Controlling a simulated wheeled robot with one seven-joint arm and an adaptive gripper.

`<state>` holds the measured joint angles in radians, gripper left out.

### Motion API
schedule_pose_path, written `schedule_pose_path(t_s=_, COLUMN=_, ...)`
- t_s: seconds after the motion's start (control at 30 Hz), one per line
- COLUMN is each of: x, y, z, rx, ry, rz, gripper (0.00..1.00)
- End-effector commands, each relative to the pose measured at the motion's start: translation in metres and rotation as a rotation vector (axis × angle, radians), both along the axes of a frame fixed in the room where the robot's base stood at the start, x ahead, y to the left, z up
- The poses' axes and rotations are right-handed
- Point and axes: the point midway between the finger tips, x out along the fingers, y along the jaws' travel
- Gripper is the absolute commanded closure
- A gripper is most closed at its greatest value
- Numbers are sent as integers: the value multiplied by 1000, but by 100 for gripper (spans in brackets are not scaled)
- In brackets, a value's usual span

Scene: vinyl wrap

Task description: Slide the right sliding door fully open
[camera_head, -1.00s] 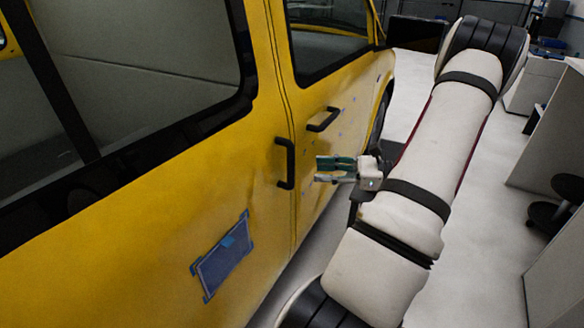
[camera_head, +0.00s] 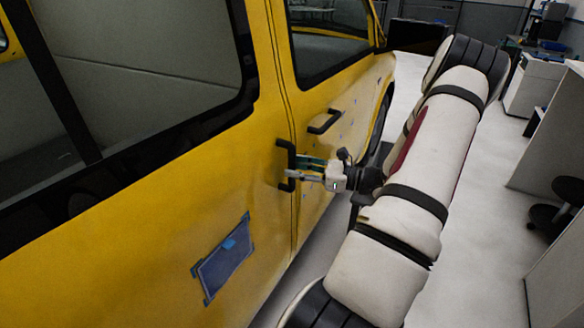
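The yellow sliding door (camera_head: 130,235) of the van fills the left of the view, with a large black-framed window. It sits flush at the seam beside the front door. Its black vertical handle (camera_head: 281,163) is near that seam. My gripper (camera_head: 292,169) is at the handle, its fingers pointing left toward it and overlapping it in the picture. The fingers look apart, one green-topped and one grey. I cannot tell whether they touch the handle or lie on both sides of it.
The yellow front door (camera_head: 350,110) with its own black handle (camera_head: 324,121) is just beyond the seam. A blue-taped patch (camera_head: 224,258) is on the sliding door. Grey cabinets (camera_head: 553,150) and a black stool (camera_head: 556,207) stand at the right. Pale floor lies between.

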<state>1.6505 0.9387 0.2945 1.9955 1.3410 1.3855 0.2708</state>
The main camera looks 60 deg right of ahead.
Motion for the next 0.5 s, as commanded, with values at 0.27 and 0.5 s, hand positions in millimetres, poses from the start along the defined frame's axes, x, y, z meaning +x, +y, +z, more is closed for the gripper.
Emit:
schedule_pose_path(t_s=0.27, x=16, y=5, z=0, rx=1, ry=0, rz=0, gripper=62)
schedule_pose_path(t_s=0.5, x=16, y=5, z=0, rx=1, ry=0, rz=0, gripper=64)
